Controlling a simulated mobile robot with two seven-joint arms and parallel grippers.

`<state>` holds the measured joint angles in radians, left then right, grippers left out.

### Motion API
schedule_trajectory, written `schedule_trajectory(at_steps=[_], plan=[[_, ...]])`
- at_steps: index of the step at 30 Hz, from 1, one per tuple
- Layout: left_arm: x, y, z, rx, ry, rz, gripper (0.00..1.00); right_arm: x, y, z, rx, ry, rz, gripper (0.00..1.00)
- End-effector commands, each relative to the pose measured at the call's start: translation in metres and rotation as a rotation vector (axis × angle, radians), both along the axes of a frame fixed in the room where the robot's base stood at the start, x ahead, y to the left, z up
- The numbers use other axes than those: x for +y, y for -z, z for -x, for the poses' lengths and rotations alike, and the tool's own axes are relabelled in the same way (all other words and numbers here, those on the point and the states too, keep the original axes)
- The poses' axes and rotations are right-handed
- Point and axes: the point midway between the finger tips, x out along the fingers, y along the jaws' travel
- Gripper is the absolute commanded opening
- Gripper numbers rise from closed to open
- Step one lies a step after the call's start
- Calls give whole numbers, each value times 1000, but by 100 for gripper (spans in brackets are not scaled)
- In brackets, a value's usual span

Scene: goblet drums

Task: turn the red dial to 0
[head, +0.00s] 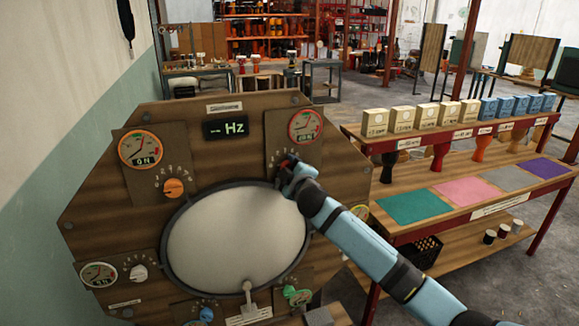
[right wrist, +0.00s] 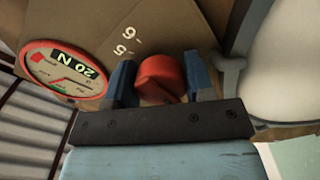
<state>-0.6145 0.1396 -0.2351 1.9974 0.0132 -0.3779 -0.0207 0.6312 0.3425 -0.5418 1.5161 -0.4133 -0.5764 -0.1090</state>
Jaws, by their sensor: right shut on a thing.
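The red dial (right wrist: 158,78) sits on the wooden panel between the two blue fingers of my right gripper in the right wrist view. My right gripper (head: 288,166) is shut on it at the panel's upper right and mostly hides it in the head view. A dark mark shows on the dial's lower edge. The printed numbers 5 and 6 show on the plate beside it; the 0 cannot be made out. The red-rimmed gauge (head: 305,126) above the dial reads 20 N in the right wrist view (right wrist: 68,72). My left gripper is not in view.
The panel (head: 95,205) also carries an orange dial (head: 173,188), a white dial (head: 138,272), a green dial (head: 297,294) and a large pale drumhead (head: 235,240). A red-framed bench (head: 480,215) with coloured mats and boxes stands to the right.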

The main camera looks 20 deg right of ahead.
Motion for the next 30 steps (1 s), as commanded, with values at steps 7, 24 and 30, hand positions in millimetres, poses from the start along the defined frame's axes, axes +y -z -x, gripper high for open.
schedule_trajectory(at_steps=[7, 24, 30], plan=[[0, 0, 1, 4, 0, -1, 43, 0, -1, 0, -2, 0, 20, 25], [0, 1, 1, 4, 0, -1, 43, 0, 0, 0, -1, 0, 19, 74], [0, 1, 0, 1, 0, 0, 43, 0, 1, 7, -1, -1, 19, 74]])
